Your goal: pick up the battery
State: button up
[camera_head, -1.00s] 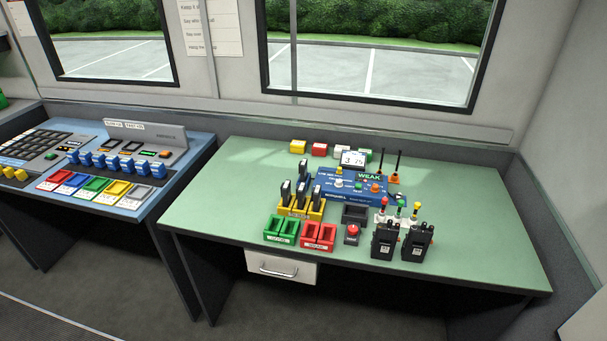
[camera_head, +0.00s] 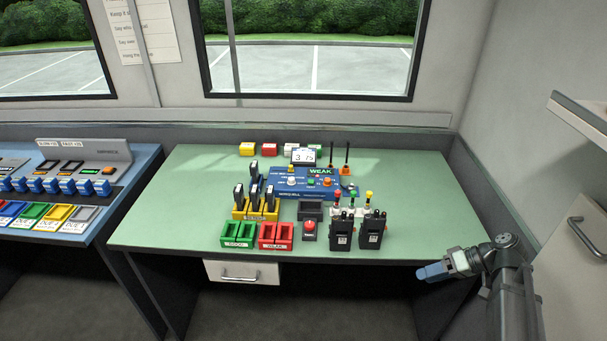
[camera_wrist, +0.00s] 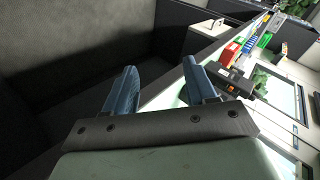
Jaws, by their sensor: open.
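Several dark upright pieces that look like batteries (camera_head: 270,197) stand in a yellow rack (camera_head: 262,216) on the green table (camera_head: 180,190). A blue tester (camera_head: 290,187) stands behind and to the right of them, with a "WEAK" label and a small screen. I cannot tell which piece is the task's battery. My gripper (camera_head: 430,272) is off the table's front right edge, well to the right of the rack. In the wrist view, my gripper (camera_wrist: 160,78) has its two blue fingers apart with nothing between them.
Green bins (camera_head: 238,234) and red bins (camera_head: 275,235) stand at the table's front, beside a red button (camera_head: 309,228) and an empty black tray (camera_head: 311,210). Two black radios (camera_head: 342,233) stand to the right. The table's right part is clear. A shelf (camera_head: 585,117) juts out at right.

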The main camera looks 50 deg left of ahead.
jog(key=w+a+r+n, duration=0.2)
jog(key=w+a+r, duration=0.4)
jog(key=a+r, duration=0.4)
jog(key=a+r+h, duration=0.1)
jog(key=a, duration=0.6)
jog(key=s+a+r+m+h, duration=0.1)
jog(key=a+r, duration=0.1)
jog(key=a, duration=0.5)
jog(key=a+r+t+h, duration=0.1)
jog(key=a, duration=0.6)
jog(key=shift+s+r+h, duration=0.15)
jog(key=shift+r+h, duration=0.1)
jog(key=shift+h, duration=0.15)
jog(key=s+a+r+m+t+h, duration=0.15)
jog(key=s+a, duration=0.25)
jog(key=a, duration=0.7)
notch_tip(320, 180, up, 6)
jog(key=m+t+h, duration=0.3)
jog(key=t, duration=0.1)
send_over(253, 164)
jog(key=shift+y, duration=0.25)
notch_tip(253, 164, down, 14)
jog(key=shift+r, duration=0.15)
jog(key=shift+c, duration=0.3)
jog(key=shift+a, duration=0.1)
grip_shut()
